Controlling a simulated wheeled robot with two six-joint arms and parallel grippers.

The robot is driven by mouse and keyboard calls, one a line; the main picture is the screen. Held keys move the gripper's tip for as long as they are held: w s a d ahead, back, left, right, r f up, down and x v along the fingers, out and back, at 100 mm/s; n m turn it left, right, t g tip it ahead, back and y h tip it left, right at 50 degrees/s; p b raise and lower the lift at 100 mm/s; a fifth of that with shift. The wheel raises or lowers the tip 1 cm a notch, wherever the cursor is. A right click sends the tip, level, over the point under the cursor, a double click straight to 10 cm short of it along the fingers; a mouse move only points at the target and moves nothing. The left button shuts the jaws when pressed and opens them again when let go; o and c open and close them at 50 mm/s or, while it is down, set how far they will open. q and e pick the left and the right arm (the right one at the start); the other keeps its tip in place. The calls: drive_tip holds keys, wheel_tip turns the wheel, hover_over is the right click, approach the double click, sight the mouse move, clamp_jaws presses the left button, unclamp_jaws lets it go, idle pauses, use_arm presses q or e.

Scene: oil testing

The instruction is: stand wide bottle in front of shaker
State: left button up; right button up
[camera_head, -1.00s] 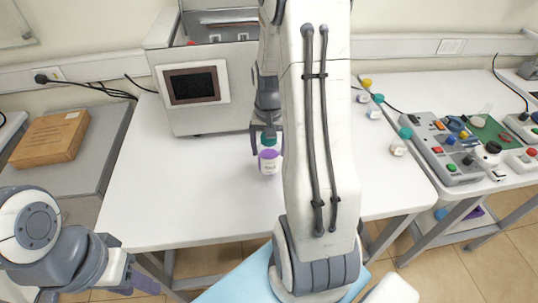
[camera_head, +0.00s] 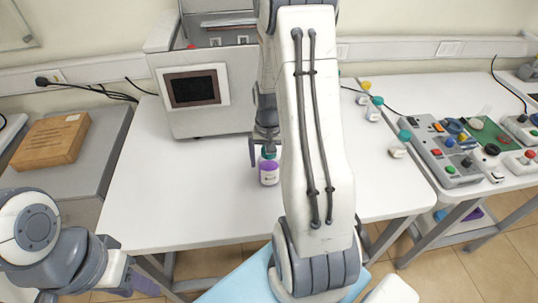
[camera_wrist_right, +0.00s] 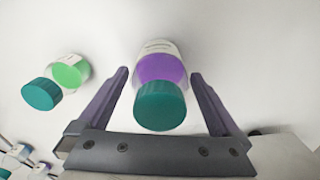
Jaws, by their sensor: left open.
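The wide bottle (camera_head: 269,171), with a teal cap and purple contents, stands upright on the white table in front of the shaker (camera_head: 190,95), a white box with a dark screen. In the right wrist view the bottle (camera_wrist_right: 160,85) is between the fingers of my right gripper (camera_wrist_right: 159,74), with a gap on each side. In the head view my right gripper (camera_head: 265,148) is at the bottle's cap, partly hidden by my arm. My left gripper (camera_head: 140,282) is open and empty at the lower left, off the table's front edge.
A green bottle with a teal cap (camera_wrist_right: 60,80) is left of the wide bottle in the right wrist view. The table's front left is clear.

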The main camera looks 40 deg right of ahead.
wheel_tip(320, 180, up, 12)
drive_tip(key=shift+r+b, duration=0.15)
drive_tip(key=shift+b, duration=0.25)
drive_tip(key=s+a+r+n, duration=0.2)
drive_tip(key=a+n, duration=0.5)
drive_tip(key=a, duration=1)
drive_tip(key=s+a+n+y, duration=0.1)
drive_tip(key=s+a+n, duration=0.8)
drive_tip(key=s+a, duration=0.5)
drive_tip(key=shift+s+f, duration=0.25)
